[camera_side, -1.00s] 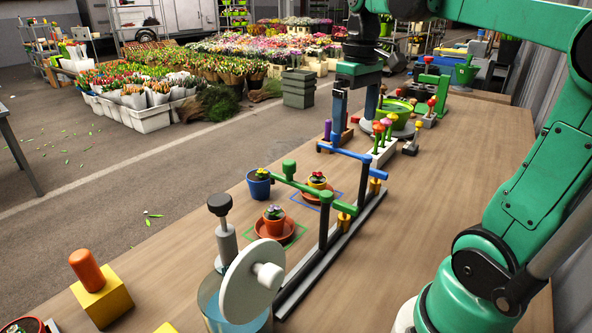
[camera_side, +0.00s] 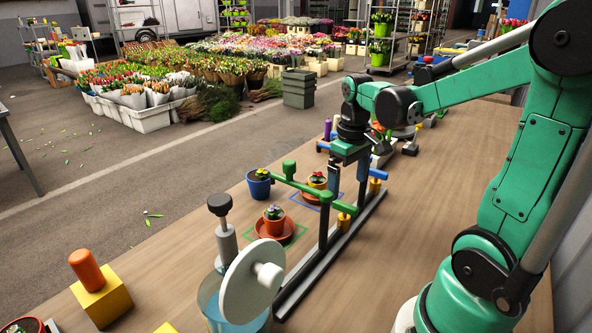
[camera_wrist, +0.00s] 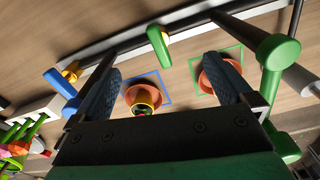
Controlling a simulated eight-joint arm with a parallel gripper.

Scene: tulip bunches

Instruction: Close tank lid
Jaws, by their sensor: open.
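The tank lid (camera_side: 247,284) is a white disc with a knob, standing tilted up at the tank's rim in the side view. The tank (camera_side: 232,318) is a clear cylinder with blue liquid, its top partly hidden by the lid. My gripper (camera_side: 348,188) is open and empty, well beyond the lid and to its right, over the black-railed stand. In the wrist view my gripper's fingers (camera_wrist: 160,65) are spread apart with nothing between them. I cannot pick out the lid in the wrist view.
The stand (camera_side: 325,250) carries green and blue swing arms on posts. Potted flowers on saucers (camera_side: 274,232) sit left of it. A grey post with a dark knob (camera_side: 222,218) rises beside the tank. A yellow block (camera_side: 103,300) is at front left. Table right of the stand is clear.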

